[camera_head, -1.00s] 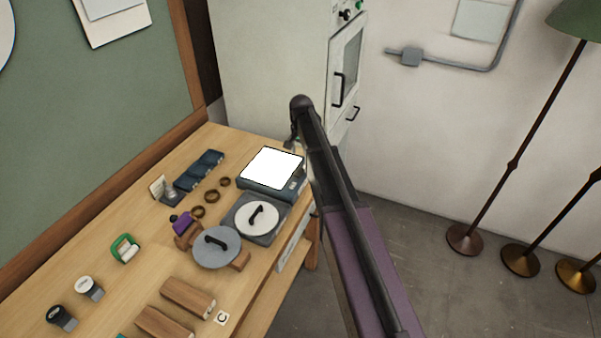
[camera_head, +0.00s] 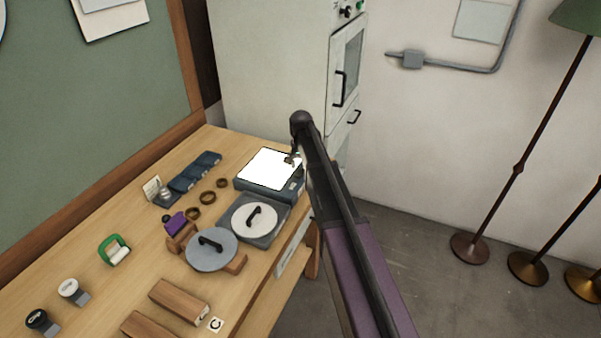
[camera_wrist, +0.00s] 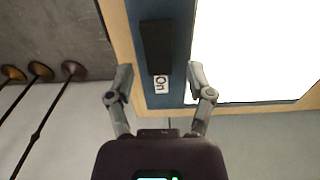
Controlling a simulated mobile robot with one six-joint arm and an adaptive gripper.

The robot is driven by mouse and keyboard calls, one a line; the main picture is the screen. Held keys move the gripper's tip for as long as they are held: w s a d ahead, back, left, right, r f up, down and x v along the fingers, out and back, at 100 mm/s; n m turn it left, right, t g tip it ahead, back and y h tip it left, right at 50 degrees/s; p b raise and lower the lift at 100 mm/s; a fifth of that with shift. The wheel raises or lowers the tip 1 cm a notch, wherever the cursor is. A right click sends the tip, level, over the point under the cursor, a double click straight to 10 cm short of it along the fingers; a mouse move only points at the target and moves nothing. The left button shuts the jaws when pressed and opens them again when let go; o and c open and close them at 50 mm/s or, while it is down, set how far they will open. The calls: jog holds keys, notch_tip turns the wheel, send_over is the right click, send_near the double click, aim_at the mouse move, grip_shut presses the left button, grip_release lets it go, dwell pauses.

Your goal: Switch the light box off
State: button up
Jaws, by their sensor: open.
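The light box (camera_head: 240,185) sits at the far right end of the workbench, and its top panel (camera_head: 266,168) glows bright white. It also shows in the wrist view as a blue frame (camera_wrist: 182,62) beside the white panel (camera_wrist: 250,45). A dark rocker switch (camera_wrist: 157,46) lies on the frame, with a label reading "On" (camera_wrist: 162,84) next to it. My gripper (camera_wrist: 160,80) is open and empty, with its fingers apart on either side of the label and the switch's near end. In the head view my gripper (camera_head: 291,158) is over the box's right edge; contact cannot be told.
A round white lidded unit (camera_head: 256,218) and a grey disc (camera_head: 211,250) with handles stand close in front of the box. Brown rings (camera_head: 208,198) and blue trays (camera_head: 195,172) lie to its left. A tall pale cabinet (camera_head: 270,70) stands behind. Lamp stands (camera_head: 510,190) are at the right.

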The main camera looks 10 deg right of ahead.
jog(key=shift+f, duration=0.35)
grip_shut()
jog(key=shift+s+a+r+t+h+b, duration=0.15)
jog(key=shift+s+t+h, duration=0.15)
jog(key=shift+t, duration=0.2)
jog(key=shift+s+a+f+t+h+b, duration=0.1)
jog(key=shift+s+t+h+b, duration=0.05)
jog(key=shift+t+h, duration=0.3)
jog(key=shift+r+t+h+b, duration=0.25)
jog(key=shift+t+h, duration=0.2)
jog(key=shift+t, duration=0.3)
